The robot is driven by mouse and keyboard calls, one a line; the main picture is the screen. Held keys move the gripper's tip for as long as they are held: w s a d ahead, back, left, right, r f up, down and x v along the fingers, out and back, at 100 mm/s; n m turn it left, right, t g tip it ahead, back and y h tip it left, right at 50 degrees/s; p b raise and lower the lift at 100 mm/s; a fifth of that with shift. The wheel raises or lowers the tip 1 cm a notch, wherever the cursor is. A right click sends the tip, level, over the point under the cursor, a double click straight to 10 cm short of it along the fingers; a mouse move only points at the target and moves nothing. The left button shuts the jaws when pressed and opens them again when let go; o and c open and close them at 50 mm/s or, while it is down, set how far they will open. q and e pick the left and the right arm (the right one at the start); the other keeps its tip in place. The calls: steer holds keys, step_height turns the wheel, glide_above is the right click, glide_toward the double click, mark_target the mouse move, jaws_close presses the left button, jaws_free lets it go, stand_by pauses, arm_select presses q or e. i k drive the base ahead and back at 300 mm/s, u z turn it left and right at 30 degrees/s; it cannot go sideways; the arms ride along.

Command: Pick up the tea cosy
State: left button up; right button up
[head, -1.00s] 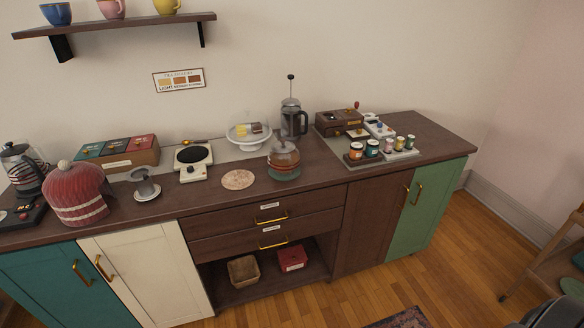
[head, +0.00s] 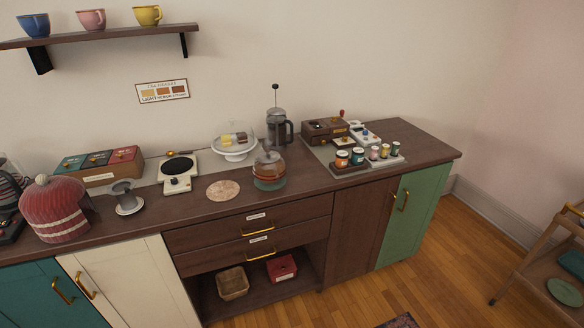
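The tea cosy (head: 55,209) is a red ribbed knitted dome with pale stripes near its base and a pale pompom on top. It stands upright on the left part of the dark wooden counter, near the front edge. Whether a pot is under it cannot be seen. Neither of my grippers shows in the head view.
A grey dripper (head: 124,195) on a white saucer stands just right of the cosy. A kettle, partly cut off, is at its left. Floor in front is clear.

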mark_target(52, 206)
steer(key=i, duration=0.5)
steer(key=u, duration=2.65)
steer(key=i, duration=1.1)
steer(key=z, duration=1.95)
